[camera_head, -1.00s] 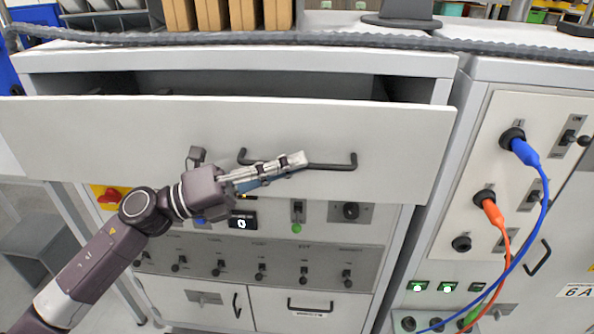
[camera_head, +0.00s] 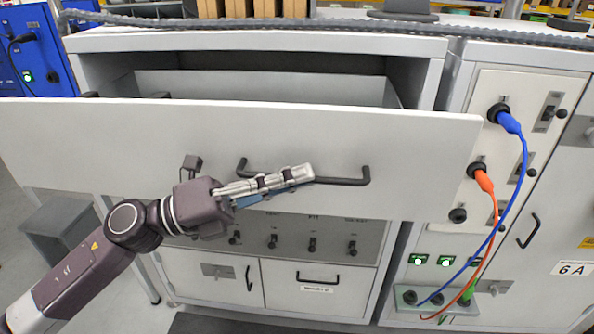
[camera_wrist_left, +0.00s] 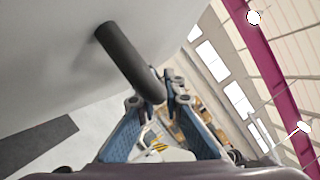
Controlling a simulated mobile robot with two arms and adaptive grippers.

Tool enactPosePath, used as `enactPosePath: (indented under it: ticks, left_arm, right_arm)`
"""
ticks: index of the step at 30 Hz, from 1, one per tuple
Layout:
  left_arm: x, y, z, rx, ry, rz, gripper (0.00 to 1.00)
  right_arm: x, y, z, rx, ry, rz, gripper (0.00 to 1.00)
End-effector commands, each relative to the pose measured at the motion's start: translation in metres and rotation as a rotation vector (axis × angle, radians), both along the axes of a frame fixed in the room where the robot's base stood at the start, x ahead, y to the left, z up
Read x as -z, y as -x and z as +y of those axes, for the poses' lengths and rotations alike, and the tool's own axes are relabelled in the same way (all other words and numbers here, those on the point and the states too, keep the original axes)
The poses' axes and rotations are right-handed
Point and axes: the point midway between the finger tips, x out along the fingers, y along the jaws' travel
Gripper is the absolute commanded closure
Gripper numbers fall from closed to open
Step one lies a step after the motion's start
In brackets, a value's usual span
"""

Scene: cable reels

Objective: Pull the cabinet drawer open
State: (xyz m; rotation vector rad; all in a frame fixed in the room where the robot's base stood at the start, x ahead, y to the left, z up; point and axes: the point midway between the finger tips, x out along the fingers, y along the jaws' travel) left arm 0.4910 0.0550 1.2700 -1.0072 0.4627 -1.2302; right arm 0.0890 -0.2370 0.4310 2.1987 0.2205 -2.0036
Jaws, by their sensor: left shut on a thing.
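The cabinet drawer (camera_head: 120,150) is a wide white front standing well out from the cabinet (camera_head: 420,75). Its open interior shows behind the front. A dark bar handle (camera_head: 345,181) runs across the drawer front. My left gripper (camera_head: 305,175) lies across the middle of the handle and is shut on it. In the left wrist view the dark handle (camera_wrist_left: 128,60) runs from the white drawer front (camera_wrist_left: 50,50) to between my left gripper's fingertips (camera_wrist_left: 152,100). My right gripper is not in view.
To the right stands a panel with a blue cable (camera_head: 524,165) and an orange cable (camera_head: 495,215) hanging in front of it. A grey bin (camera_head: 60,230) is on the floor at left. A blue cabinet (camera_head: 35,60) stands at the far left.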

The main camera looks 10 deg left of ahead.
Motion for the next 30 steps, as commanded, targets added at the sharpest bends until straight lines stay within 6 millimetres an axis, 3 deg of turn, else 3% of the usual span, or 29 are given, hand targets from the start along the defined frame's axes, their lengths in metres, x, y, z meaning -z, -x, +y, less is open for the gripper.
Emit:
enactPosePath:
  ticks: [9,25,26,30]
  left_arm:
    - [0.001,0.023,0.0,-0.001,-0.001,0.0,1.0]
    - [0.0,0.027,0.001,-0.002,0.0,0.0,1.0]
    - [0.0,0.026,0.001,-0.002,0.0,0.0,0.9]
    - [0.0,0.027,0.0,-0.002,0.0,0.0,0.74]
  right_arm:
    - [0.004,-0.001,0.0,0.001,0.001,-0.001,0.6]
    - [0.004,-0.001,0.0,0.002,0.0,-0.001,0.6]
    - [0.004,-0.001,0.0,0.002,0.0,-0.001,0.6]
    - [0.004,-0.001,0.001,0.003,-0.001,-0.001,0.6]
